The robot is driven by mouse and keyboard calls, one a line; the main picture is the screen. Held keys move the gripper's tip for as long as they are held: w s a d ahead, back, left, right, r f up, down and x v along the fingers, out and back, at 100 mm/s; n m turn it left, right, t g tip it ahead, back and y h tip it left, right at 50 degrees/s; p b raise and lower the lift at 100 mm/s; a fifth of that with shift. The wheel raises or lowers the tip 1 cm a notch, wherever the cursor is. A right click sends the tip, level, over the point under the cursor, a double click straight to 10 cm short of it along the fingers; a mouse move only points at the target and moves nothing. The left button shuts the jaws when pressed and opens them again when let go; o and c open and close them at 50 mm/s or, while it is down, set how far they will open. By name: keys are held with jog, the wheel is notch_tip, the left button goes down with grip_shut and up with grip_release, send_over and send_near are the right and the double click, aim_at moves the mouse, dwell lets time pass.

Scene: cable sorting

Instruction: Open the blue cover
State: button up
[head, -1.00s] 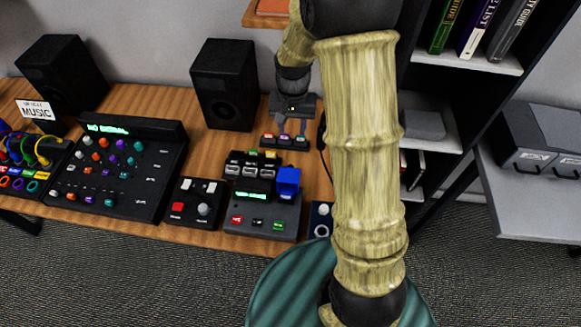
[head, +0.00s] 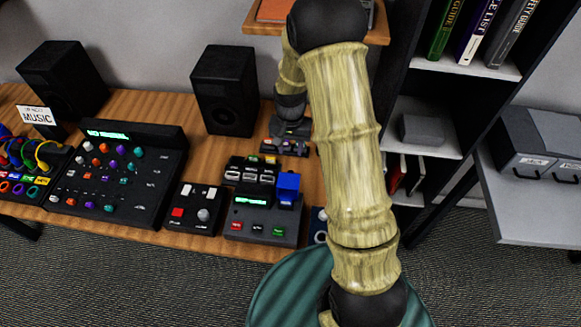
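The blue cover (head: 288,187) is a small blue block-like piece at the back right of a dark device (head: 262,221) with a lit green display. It stands up above the device's top; I cannot tell whether it is shut or raised. My gripper (head: 288,143) is behind the cover, farther back on the table, above a small dark unit with coloured buttons (head: 290,150). It is apart from the cover in the picture. Its fingers are small and dark against the unit, so their opening is unclear.
A dark box with a red and white buttons (head: 192,207) and a large mixer (head: 120,170) stand to the left. Black speakers (head: 224,90) stand at the back. A wooden shelf (head: 262,22) overhangs the rear, and a black bookcase (head: 430,120) is on the right.

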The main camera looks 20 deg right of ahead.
aim_at(289, 184)
notch_tip(289, 184, down, 11)
jog(key=shift+f+p, duration=0.1)
jog(key=shift+p, duration=0.55)
grip_shut()
